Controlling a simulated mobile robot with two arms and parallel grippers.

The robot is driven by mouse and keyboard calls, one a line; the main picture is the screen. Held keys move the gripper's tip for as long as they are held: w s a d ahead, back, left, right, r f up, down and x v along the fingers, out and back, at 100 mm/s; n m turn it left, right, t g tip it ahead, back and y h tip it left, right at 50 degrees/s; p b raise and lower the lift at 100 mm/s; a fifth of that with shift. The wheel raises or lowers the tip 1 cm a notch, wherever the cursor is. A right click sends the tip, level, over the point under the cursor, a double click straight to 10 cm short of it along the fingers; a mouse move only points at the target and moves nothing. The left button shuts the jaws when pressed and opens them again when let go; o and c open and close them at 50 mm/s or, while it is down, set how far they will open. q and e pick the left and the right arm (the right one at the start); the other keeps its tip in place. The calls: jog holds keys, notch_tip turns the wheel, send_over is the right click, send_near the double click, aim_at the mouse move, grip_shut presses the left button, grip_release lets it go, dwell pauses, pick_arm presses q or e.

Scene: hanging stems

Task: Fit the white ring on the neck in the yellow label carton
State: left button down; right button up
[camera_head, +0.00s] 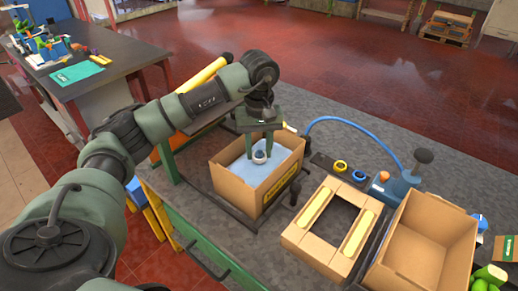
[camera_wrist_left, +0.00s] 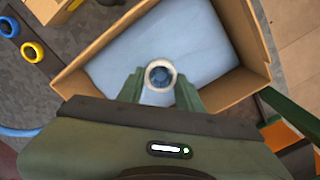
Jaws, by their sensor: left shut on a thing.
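The carton with the yellow label (camera_head: 279,188) stands open on the dark bench, with a light-blue surface (camera_head: 237,168) inside. The carton also shows in the left wrist view (camera_wrist_left: 252,45). My left gripper (camera_head: 261,156) reaches down into it with its fingers shut on the white ring (camera_head: 259,157). In the left wrist view the white ring (camera_wrist_left: 160,76) sits between the fingertips (camera_wrist_left: 160,90). A dark blue round neck (camera_wrist_left: 160,77) shows through the ring's hole. I cannot tell whether the ring is around the neck or just above it. My right gripper is not in view.
A yellow ring (camera_head: 340,166) and another ring lie on a dark strip right of the carton. A blue hose (camera_head: 345,121) leads to a blue device (camera_head: 393,187). An empty carton (camera_head: 425,243) and a cardboard frame (camera_head: 300,233) stand at the right.

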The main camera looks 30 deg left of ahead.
pick_arm(q)
jog(key=shift+f+b, duration=0.5)
jog(key=shift+f, duration=0.15)
dwell(0.7)
jog(key=shift+c, duration=2.3)
grip_release()
jog(key=shift+r, duration=0.25)
jog(key=shift+r+p, duration=0.8)
jog(key=shift+r, duration=0.45)
notch_tip(320, 180, up, 9)
jog(key=p, duration=0.5)
jog(key=shift+f, duration=0.2)
jog(key=shift+f, duration=0.1)
